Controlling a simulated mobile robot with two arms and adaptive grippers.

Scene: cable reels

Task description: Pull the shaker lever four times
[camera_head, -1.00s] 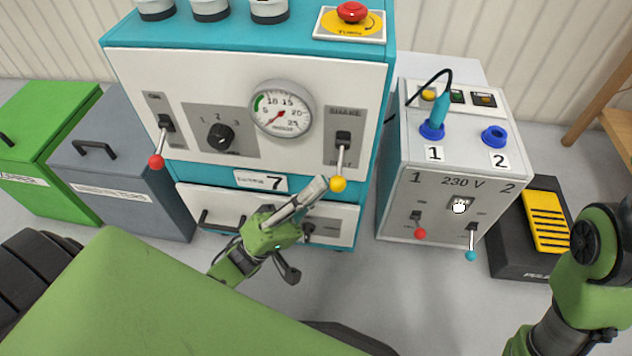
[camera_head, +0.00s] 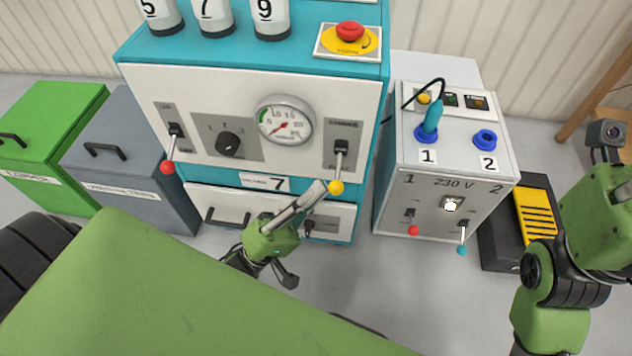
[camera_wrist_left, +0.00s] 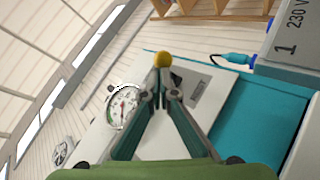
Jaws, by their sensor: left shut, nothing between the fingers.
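The shaker lever has a yellow ball knob (camera_head: 336,187) and hangs downward from its slot under the SHAKE label on the white panel of the teal machine (camera_head: 360,85). My left gripper (camera_head: 318,188) is shut and empty, its fingertips right beside the yellow knob; I cannot tell whether they touch it. In the left wrist view the yellow knob (camera_wrist_left: 162,59) sits just beyond the fingertips (camera_wrist_left: 162,82). The fingers hide part of the lever there. My right arm shows at the right edge, but its gripper is out of view.
A red-knobbed lever (camera_head: 167,167), a black dial (camera_head: 228,143) and a gauge (camera_head: 284,121) share the panel. A red emergency button (camera_head: 350,31) is on top. A 230 V box (camera_head: 440,205) stands right. Green (camera_head: 45,150) and grey (camera_head: 120,175) bins stand left.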

